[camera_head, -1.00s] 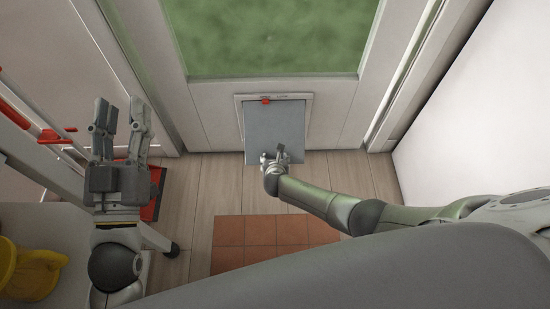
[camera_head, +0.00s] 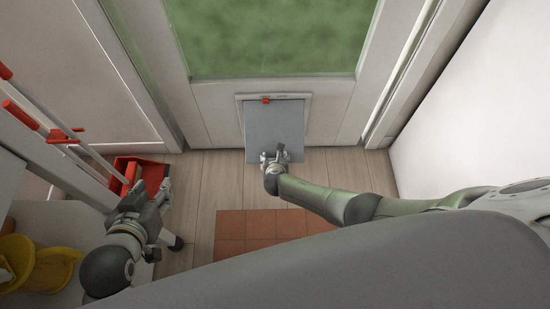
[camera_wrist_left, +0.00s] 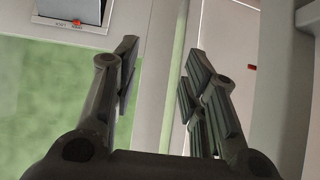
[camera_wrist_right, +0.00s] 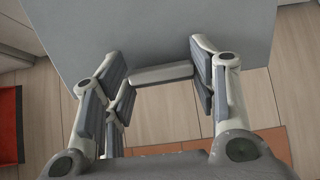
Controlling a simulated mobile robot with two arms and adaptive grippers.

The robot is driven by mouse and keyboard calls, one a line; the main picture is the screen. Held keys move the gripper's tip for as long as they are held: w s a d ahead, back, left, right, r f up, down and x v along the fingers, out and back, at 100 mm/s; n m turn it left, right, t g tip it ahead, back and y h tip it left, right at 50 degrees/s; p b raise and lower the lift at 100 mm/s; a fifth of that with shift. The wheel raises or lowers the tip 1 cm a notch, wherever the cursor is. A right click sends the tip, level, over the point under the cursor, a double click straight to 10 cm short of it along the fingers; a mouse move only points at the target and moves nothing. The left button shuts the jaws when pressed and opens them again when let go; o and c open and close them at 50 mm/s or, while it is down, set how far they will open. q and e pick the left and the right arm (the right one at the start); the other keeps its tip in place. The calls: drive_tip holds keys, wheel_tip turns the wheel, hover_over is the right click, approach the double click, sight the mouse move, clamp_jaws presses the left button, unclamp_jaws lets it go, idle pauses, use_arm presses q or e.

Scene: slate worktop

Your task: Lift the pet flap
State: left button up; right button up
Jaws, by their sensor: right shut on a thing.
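The pet flap (camera_head: 273,122) is a plain grey panel low in the white door, in a pale frame (camera_head: 308,115) with a red latch (camera_head: 266,100) at its top. Its lower edge overlaps the floor boards in the head view; how far it is tilted is hard to tell. My right gripper (camera_head: 273,156) is at that lower edge. In the right wrist view its fingers (camera_wrist_right: 160,68) are shut on a short grey handle bar (camera_wrist_right: 161,74) on the flap (camera_wrist_right: 150,30). My left gripper (camera_head: 152,187) is away to the left, open and empty, its fingers (camera_wrist_left: 160,55) apart.
A red dustpan (camera_head: 130,168) and red-and-white long handles (camera_head: 45,125) stand left. A yellow object (camera_head: 40,262) sits on the worktop at lower left. A terracotta tiled mat (camera_head: 245,235) lies before the door. The floor between left gripper and flap is clear.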

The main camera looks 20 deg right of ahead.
use_arm(q)
drive_tip(key=shift+s+a+f+g, duration=0.25)
drive_tip(key=shift+s+f+g, duration=0.25)
drive_tip(key=shift+s, duration=0.2)
use_arm(e)
drive_tip(key=shift+w+r, duration=0.3)
drive_tip(key=shift+r, duration=0.15)
drive_tip(key=shift+d, duration=0.1)
drive_tip(key=o, duration=1.3)
drive_tip(key=shift+o, duration=0.8)
drive_tip(key=shift+s+f, duration=0.15)
drive_tip(key=shift+s, duration=0.2)
drive_tip(key=shift+s+a+r, duration=0.2)
drive_tip(key=shift+s+r, duration=0.15)
drive_tip(key=shift+r, duration=0.05)
drive_tip(key=v, duration=1)
drive_tip(key=shift+s+r, duration=0.2)
drive_tip(key=shift+r, duration=0.1)
drive_tip(key=shift+a, duration=0.15)
